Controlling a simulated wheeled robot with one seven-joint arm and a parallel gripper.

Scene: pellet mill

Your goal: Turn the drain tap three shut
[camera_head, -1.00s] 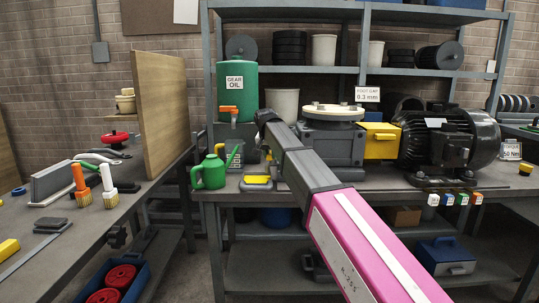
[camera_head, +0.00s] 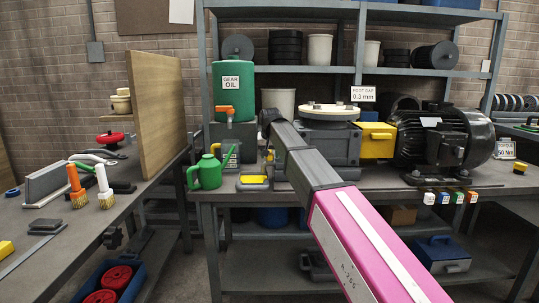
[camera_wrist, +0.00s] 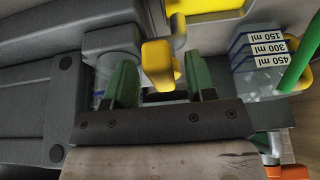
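A yellow tap lever (camera_wrist: 160,65) shows in the wrist view on a grey pipe fitting; a small yellow piece beside my arm in the head view may be the same lever. No number shows on it, so I cannot tell whether it is drain tap three. My gripper (camera_wrist: 162,82) has two green fingers standing apart, with the lever's end between or just beyond their tips. I cannot tell whether they touch it. In the head view my forearm hides the gripper. An orange-handled tap (camera_head: 226,111) sits on the green gear oil drum (camera_head: 234,93).
A clear measuring jug (camera_wrist: 258,65) with ml labels and a green watering can (camera_head: 207,174) stand close by. A yellow-topped dish (camera_head: 253,182) lies at the bench front. The grey gearbox (camera_head: 331,143) and black motor (camera_head: 441,140) fill the bench to the right.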

